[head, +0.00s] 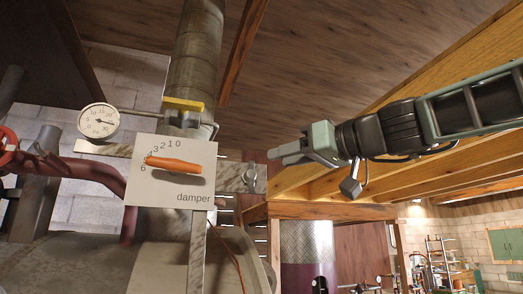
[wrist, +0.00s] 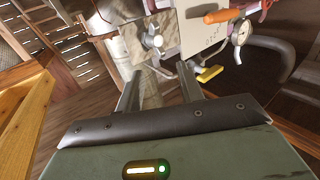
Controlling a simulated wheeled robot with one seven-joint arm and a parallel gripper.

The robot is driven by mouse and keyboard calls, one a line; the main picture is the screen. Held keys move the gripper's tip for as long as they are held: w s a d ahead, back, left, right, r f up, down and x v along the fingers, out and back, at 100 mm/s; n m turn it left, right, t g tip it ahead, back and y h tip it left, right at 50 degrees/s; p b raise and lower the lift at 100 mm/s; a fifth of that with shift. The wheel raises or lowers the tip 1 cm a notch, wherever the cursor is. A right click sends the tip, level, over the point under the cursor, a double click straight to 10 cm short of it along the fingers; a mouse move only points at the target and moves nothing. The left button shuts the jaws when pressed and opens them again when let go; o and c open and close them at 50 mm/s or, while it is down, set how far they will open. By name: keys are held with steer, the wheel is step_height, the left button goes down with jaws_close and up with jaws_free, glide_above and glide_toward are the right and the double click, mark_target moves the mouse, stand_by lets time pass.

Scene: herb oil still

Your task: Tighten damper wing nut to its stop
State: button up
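The damper wing nut (head: 250,179) is a small grey metal piece on a bracket at the right of the white damper plate (head: 140,192). In the wrist view the wing nut (wrist: 152,40) lies ahead of my fingers, roughly in line with the gap between them. My gripper (head: 273,155) comes in from the right and stays apart from the nut, a little right of and above it in the head view. In the wrist view my gripper (wrist: 158,72) is open, its fingers spread and empty. An orange handle (head: 173,164) crosses the plate's numbered scale, pointing near the high numbers.
A yellow-handled lever (head: 183,104) and a round dial gauge (head: 98,121) sit above the plate, close to the flue pipe (head: 195,70). Red piping (head: 85,168) runs at the left. A wooden beam frame (head: 320,211) stands at the right, below my arm.

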mark_target(250, 175)
steer(key=p+x, duration=0.2)
steer(key=x, duration=0.5)
steer(key=shift+p, duration=0.4)
jaws_close()
